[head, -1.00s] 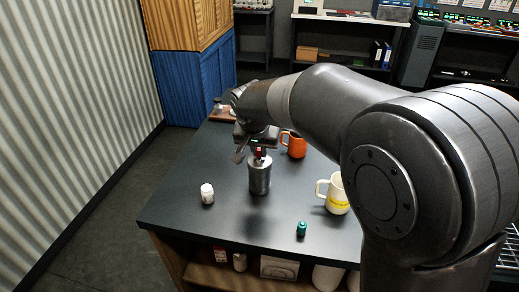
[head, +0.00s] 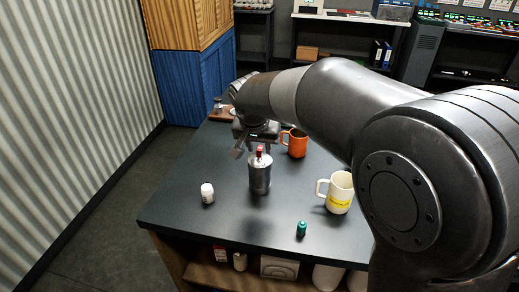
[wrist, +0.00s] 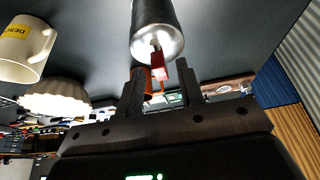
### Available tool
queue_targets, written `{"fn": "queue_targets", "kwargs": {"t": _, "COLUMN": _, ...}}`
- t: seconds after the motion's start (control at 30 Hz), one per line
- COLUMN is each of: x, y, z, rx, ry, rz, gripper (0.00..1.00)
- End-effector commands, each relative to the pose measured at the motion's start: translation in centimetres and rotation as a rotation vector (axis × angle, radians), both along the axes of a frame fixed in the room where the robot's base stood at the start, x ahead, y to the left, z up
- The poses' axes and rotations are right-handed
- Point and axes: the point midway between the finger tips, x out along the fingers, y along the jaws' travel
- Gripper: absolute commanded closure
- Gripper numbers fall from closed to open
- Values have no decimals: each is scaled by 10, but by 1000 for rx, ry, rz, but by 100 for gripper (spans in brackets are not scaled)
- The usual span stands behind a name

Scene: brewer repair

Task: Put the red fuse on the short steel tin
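The red fuse (head: 259,150) stands on top of a steel tin (head: 260,178) on the dark table. In the wrist view the fuse (wrist: 158,66) rests on the tin's (wrist: 152,20) round end face, near its middle. My gripper (head: 250,143) is just behind the tin in the head view. In the wrist view its two fingers (wrist: 160,80) are spread, with a clear gap between them and the fuse apart from both. It is the only steel tin I can make out.
An orange mug (head: 295,143) stands behind right of the tin, and a white mug with a yellow label (head: 339,193) at right. A small white container (head: 207,194) is at front left, a small green container (head: 301,229) near the front edge.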

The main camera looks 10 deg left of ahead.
Motion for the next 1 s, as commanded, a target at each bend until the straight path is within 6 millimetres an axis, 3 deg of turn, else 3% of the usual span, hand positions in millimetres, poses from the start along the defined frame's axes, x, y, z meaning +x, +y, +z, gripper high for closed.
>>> {"fn": "queue_targets", "kwargs": {"t": 0.2, "x": -18, "y": 0, "z": 46, "rx": 3, "ry": -4, "rz": 1, "gripper": 65}}
{"fn": "queue_targets", "kwargs": {"t": 0.4, "x": -32, "y": 0, "z": 78, "rx": 2, "ry": -2, "rz": 1, "gripper": 65}}
{"fn": "queue_targets", "kwargs": {"t": 0.77, "x": -39, "y": 0, "z": 93, "rx": 0, "ry": 0, "rz": 0, "gripper": 65}}
{"fn": "queue_targets", "kwargs": {"t": 0.87, "x": -41, "y": -10, "z": 95, "rx": 2, "ry": 0, "rz": -2, "gripper": 65}}
{"fn": "queue_targets", "kwargs": {"t": 1.0, "x": -52, "y": -54, "z": 100, "rx": 10, "ry": 0, "rz": -7, "gripper": 65}}
